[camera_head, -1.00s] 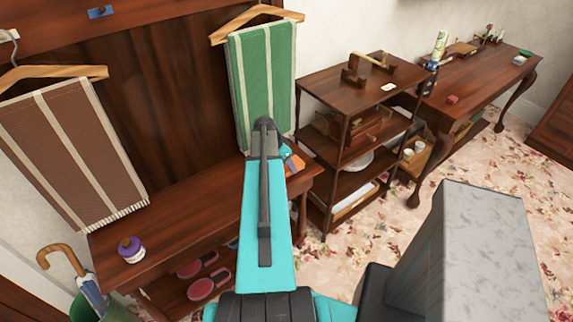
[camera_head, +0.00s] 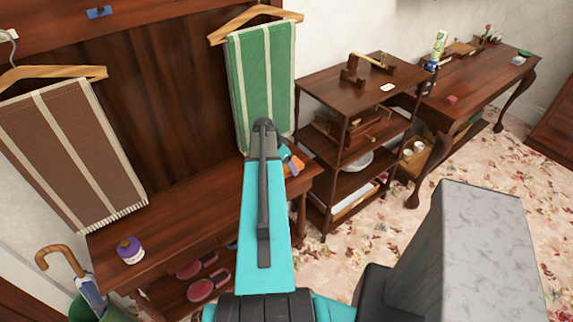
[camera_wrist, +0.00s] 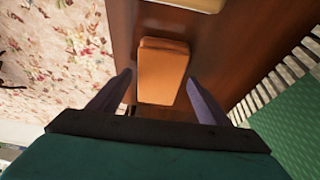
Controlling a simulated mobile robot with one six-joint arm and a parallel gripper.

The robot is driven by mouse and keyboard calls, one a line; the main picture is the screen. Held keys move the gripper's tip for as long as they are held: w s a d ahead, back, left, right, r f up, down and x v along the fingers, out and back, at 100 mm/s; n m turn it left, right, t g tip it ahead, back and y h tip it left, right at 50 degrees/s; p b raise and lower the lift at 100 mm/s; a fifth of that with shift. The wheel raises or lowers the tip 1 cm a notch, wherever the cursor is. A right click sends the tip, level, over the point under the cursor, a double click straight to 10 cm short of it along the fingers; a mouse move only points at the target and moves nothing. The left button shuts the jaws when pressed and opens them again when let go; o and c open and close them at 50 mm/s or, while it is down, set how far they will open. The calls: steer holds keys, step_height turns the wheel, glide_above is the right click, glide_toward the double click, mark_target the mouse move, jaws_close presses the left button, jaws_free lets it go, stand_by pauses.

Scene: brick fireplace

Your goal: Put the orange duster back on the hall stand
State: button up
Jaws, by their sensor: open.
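The orange duster (camera_wrist: 163,72) is a folded, flat block in the wrist view, over a dark wooden top. In the head view a small orange part of it (camera_head: 295,163) shows beside my arm at the right end of the hall stand's bench top (camera_head: 190,205). My gripper (camera_wrist: 159,80) is open, with one finger on each side of the duster's near part. The fingers look apart from it, with a gap at each side. I cannot tell how far above the wood the fingertips are. My arm hides much of the gripper in the head view.
A green striped towel (camera_head: 263,85) and a brown one (camera_head: 70,150) hang above the bench. A purple-capped jar (camera_head: 130,250) stands at its left. Red slippers (camera_head: 205,285) lie below. A shelf unit (camera_head: 350,95) stands close on the right, with a long table (camera_head: 475,75) beyond.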

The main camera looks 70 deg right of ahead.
steer(key=b+v, duration=0.2)
steer(key=v, duration=1)
steer(key=shift+r+b, duration=0.2)
steer(key=shift+b, duration=0.2)
steer(key=shift+d, duration=0.1)
stand_by(0.6)
